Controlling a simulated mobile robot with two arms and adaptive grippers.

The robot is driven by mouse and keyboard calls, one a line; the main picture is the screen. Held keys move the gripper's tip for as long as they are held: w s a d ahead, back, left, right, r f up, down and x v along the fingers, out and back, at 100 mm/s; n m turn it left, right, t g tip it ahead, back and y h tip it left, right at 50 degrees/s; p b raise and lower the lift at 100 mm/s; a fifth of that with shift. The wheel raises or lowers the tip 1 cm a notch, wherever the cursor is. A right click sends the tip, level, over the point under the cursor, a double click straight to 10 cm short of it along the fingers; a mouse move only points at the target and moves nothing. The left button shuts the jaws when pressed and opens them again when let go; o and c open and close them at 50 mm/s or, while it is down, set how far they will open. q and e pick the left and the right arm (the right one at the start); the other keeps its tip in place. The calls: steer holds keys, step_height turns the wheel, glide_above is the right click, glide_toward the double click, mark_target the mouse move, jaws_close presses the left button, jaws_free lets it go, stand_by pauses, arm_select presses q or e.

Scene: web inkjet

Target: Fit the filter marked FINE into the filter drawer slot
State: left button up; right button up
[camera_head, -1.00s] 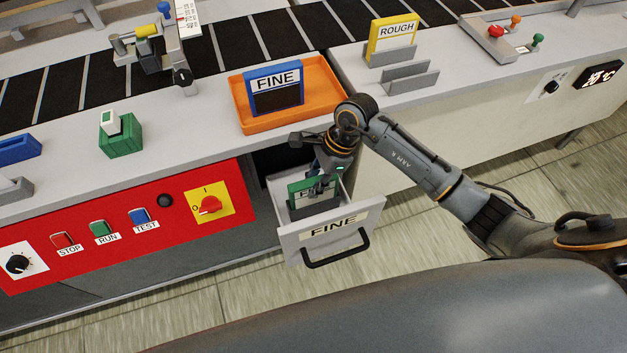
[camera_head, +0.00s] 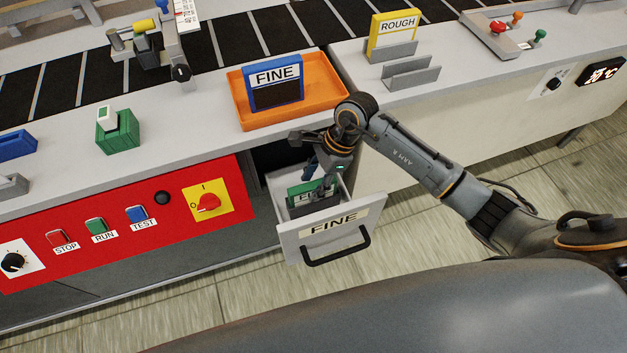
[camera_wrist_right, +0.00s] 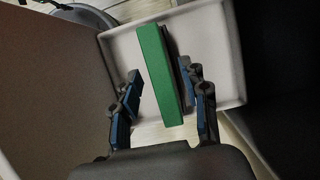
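A green filter (camera_head: 297,190) stands in the grey slot holder (camera_head: 316,206) inside the open drawer (camera_head: 345,230), whose front is labelled FINE. The filter's label is partly hidden, but its start looks like FI. My right gripper (camera_head: 321,180) is over the drawer at the filter's top. In the right wrist view, its fingers (camera_wrist_right: 162,76) stand apart on either side of the green filter (camera_wrist_right: 161,77), with a visible gap on the left. A blue-framed filter marked FINE (camera_head: 275,73) stands upright in an orange tray (camera_head: 328,92). My left gripper is out of view.
A yellow filter marked ROUGH (camera_head: 397,22) stands in a grey holder at the back right, with an empty grey holder (camera_head: 410,74) before it. A red control panel (camera_head: 110,225) is left of the drawer. The drawer has a black handle (camera_head: 337,250).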

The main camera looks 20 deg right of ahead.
steer(key=shift+r, duration=0.1)
steer(key=shift+r+p, duration=0.3)
steer(key=shift+p, duration=0.2)
steer(key=shift+r+p, duration=0.45)
steer(key=shift+r, duration=0.05)
steer(key=b+v, duration=0.1)
steer(key=v, duration=1)
steer(key=shift+d+r, duration=0.2)
steer(key=shift+d, duration=0.1)
steer(key=shift+f, duration=0.1)
